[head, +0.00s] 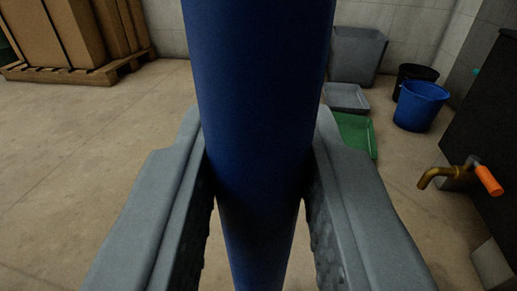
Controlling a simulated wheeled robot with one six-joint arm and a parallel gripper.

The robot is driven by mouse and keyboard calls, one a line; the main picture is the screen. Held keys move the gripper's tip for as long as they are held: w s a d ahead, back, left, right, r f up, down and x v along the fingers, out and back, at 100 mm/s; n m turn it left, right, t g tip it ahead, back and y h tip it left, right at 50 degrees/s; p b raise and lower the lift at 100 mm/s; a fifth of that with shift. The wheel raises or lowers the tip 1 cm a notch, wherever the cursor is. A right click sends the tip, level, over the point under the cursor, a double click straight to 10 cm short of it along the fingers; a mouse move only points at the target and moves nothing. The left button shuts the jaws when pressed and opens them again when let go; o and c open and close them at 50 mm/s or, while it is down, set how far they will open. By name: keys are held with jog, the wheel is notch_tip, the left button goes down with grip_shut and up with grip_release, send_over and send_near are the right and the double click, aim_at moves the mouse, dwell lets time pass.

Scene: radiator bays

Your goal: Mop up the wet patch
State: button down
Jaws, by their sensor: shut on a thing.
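My gripper (258,195) is shut on a thick blue pole (258,80), likely a mop handle, which runs from the top of the head view down between the two grey jaws. The jaws press on both sides of the pole. Its lower end leaves the picture at the bottom, so a mop head is not in view. I cannot make out a wet patch on the floor (90,150); the pole and jaws hide the middle of it.
A brass tap (440,177) with an orange handle juts from a dark unit at the right. A blue bucket (420,105), a black bucket (414,76), a grey bin (355,55), a grey tray (347,98) and a green tray (357,135) stand behind. Boxes on a pallet (75,74) stand back left. The left floor is clear.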

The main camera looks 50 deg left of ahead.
jog(key=shift+s+d+f, duration=0.1)
jog(key=shift+f, duration=0.1)
jog(key=s+a+v, duration=0.1)
jog(key=v, duration=1.1)
jog(key=s+a+v, duration=0.2)
jog(key=v, duration=1)
jog(key=s+a+f+v, duration=0.1)
jog(key=s+a+v, duration=0.1)
jog(key=v, duration=1.1)
jog(key=shift+s, duration=0.25)
jog(key=shift+f, duration=0.55)
